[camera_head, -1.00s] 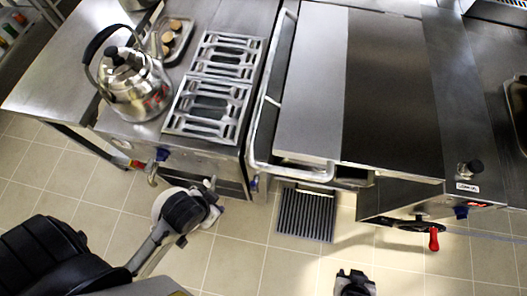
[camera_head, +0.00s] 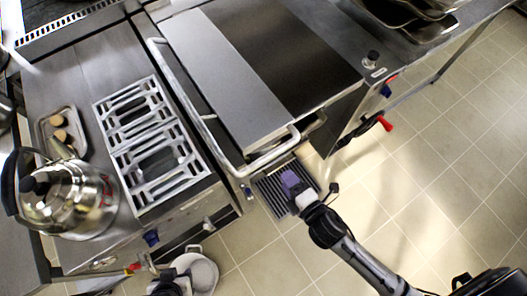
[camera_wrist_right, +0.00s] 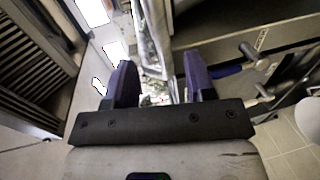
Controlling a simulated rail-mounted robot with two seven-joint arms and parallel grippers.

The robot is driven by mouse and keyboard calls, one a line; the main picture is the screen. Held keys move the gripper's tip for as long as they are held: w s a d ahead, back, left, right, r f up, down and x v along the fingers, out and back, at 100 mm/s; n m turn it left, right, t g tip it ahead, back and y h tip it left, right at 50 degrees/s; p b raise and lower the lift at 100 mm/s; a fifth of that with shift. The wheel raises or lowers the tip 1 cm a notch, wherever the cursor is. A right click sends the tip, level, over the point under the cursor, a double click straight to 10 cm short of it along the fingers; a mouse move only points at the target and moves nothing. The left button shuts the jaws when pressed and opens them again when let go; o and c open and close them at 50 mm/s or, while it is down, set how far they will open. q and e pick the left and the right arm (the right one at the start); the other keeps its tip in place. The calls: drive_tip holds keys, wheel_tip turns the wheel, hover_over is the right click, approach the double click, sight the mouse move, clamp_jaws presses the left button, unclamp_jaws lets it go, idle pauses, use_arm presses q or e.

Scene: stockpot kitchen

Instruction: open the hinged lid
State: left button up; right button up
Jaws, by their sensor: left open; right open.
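The lid (camera_head: 235,115) is a broad brushed-steel slab, dark towards the right, lying flat and shut on the cooker. A tubular handle rail (camera_head: 209,116) runs along its left side and bends round its front edge. My right gripper (camera_head: 290,180), with purple fingers, is just in front of the rail's front corner, seen over the floor grate; the gap to the rail is hard to judge. In the right wrist view its two fingers (camera_wrist_right: 160,82) stand apart, with shiny metal beyond and nothing held.
A kettle (camera_head: 68,200) stands left of a burner grate (camera_head: 152,145). A small tray (camera_head: 61,133) lies behind the kettle. A red-handled crank (camera_head: 384,123) sticks out at the cooker's front right. Pans (camera_head: 410,12) stand at the back right. The tiled floor is open at right.

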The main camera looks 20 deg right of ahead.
drive_tip(key=b+x, duration=0.1)
drive_tip(key=x, duration=1.1)
drive_tip(key=shift+w, duration=0.3)
drive_tip(key=shift+c, duration=0.2)
clamp_jaws()
